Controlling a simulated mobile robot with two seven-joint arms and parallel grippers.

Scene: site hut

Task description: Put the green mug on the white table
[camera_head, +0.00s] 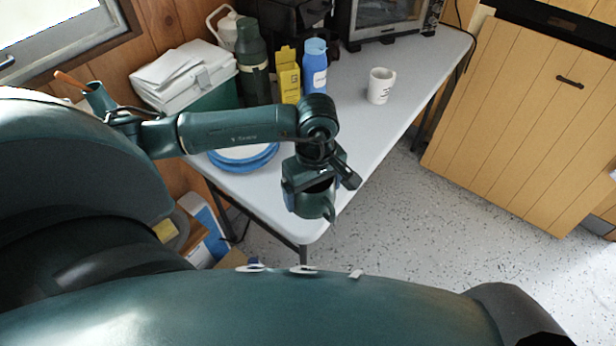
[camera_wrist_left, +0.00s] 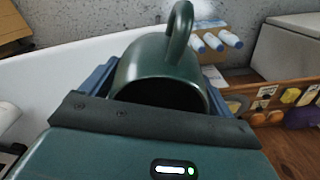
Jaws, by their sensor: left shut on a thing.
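The green mug (camera_head: 315,202) is held by my left gripper (camera_head: 312,186), at the near end of the white table (camera_head: 345,150). In the left wrist view the dark green mug (camera_wrist_left: 165,65) sits between the gripper's fingers (camera_wrist_left: 160,88), with its handle showing at the top. In the head view the mug overlaps the table's near corner; I cannot tell whether its base touches the top. My right gripper is not in view.
Blue plates (camera_head: 245,158) lie left of the mug. A white mug (camera_head: 381,86), blue bottle (camera_head: 314,70), yellow box (camera_head: 288,76), dark green flask (camera_head: 252,62) and an oven (camera_head: 385,18) stand farther back. The table's middle is clear.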

